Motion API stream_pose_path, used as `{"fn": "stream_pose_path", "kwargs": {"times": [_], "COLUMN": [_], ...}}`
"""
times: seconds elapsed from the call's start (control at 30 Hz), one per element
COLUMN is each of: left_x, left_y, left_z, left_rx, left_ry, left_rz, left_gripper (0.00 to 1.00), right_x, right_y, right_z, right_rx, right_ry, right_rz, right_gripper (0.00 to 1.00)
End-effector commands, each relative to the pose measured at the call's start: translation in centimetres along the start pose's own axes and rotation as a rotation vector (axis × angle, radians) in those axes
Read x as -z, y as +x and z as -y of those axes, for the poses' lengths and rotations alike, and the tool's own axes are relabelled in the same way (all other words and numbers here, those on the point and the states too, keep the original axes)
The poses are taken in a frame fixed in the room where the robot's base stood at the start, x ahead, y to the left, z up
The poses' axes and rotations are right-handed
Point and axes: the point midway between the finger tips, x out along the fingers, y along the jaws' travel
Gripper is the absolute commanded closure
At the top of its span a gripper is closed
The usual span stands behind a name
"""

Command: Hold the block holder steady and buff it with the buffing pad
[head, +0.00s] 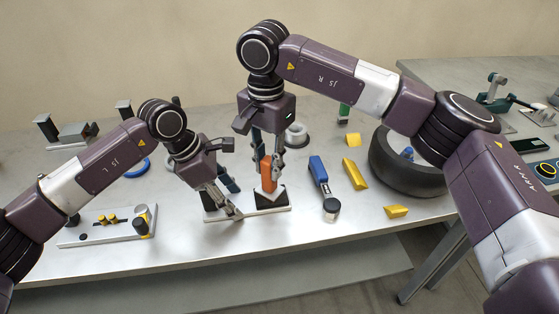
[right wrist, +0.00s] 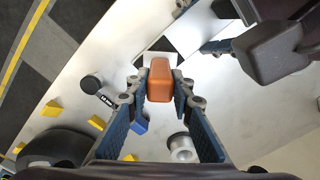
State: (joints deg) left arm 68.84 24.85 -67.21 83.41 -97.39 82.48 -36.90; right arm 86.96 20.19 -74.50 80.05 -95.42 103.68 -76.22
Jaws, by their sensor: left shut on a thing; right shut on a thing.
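The buffing pad (head: 267,173) has an orange handle above a dark and white base. My right gripper (head: 268,160) points down and is shut on its orange handle, which also shows between the fingers in the right wrist view (right wrist: 160,80). The pad is upright over the right part of the block holder (head: 278,209), a low, pale, flat piece with a dark upright part at its left. Whether pad and holder touch is hard to tell. My left gripper (head: 233,212) is shut on the holder at its left part; its fingers hide some of it.
Right of the holder lie a blue and black tool (head: 319,171), several yellow blocks (head: 354,174) and a black tyre (head: 405,178). A grey ring-shaped part (head: 296,135) stands behind. A plate with yellow parts (head: 108,226) lies at left. The table's front edge is close.

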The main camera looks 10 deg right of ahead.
Motion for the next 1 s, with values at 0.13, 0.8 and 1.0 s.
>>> {"fn": "stream_pose_path", "kwargs": {"times": [0.13,0.8,1.0], "left_x": [0.0,0.0,0.0], "left_y": [0.0,0.0,0.0], "left_z": [0.0,0.0,0.0], "left_rx": [0.000,0.000,0.000], "left_ry": [-0.001,-0.001,-0.001], "left_rz": [0.000,0.000,0.000], "left_gripper": [0.71,0.71,0.71], "right_x": [-1.1,0.6,1.9], "right_y": [0.0,0.0,0.0], "right_z": [1.0,-0.5,-1.8], "right_rx": [0.000,0.000,0.000], "right_ry": [0.000,0.002,0.003], "right_rz": [0.000,0.000,0.000], "right_gripper": [1.00,1.00,1.00]}}
